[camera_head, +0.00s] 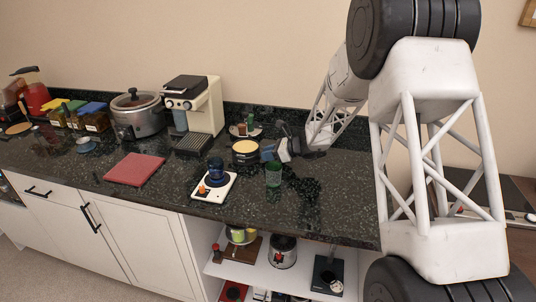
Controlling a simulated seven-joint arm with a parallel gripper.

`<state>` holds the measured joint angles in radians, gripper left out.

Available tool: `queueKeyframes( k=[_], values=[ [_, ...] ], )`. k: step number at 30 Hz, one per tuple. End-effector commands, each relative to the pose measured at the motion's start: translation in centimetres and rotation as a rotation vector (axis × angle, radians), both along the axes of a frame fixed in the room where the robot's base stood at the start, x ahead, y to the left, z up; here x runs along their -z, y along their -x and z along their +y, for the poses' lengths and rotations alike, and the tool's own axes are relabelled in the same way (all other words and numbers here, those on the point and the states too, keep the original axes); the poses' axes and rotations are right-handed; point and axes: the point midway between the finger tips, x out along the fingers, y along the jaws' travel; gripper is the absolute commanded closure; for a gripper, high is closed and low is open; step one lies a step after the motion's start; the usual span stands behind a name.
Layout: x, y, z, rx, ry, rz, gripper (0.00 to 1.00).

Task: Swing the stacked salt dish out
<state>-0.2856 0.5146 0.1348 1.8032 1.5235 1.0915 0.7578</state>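A round dark dish with a pale yellow top (245,147) stands on the dark counter, right of the coffee machine. It may be the stacked salt dish, but its layers are too small to make out. My gripper (270,151) comes in from the right, low over the counter, with its tip close to the dish's right side. I cannot tell whether it touches the dish or whether its fingers are open or shut. A small blue-grey patch shows at the gripper's tip.
A green glass (273,175) stands just in front of my gripper. A white scale (214,187) with a dark blue cup (215,168) is front left. A small tray with bottles (245,129) stands behind the dish. The coffee machine (196,105) is left. The counter right of the glass is clear.

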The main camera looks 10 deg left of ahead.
Motion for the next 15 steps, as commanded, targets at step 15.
queueKeyframes(
  k=[15],
  values=[
    [0.02,-0.15,-0.12,-0.014,0.0,-0.001,1.0]
  ],
)
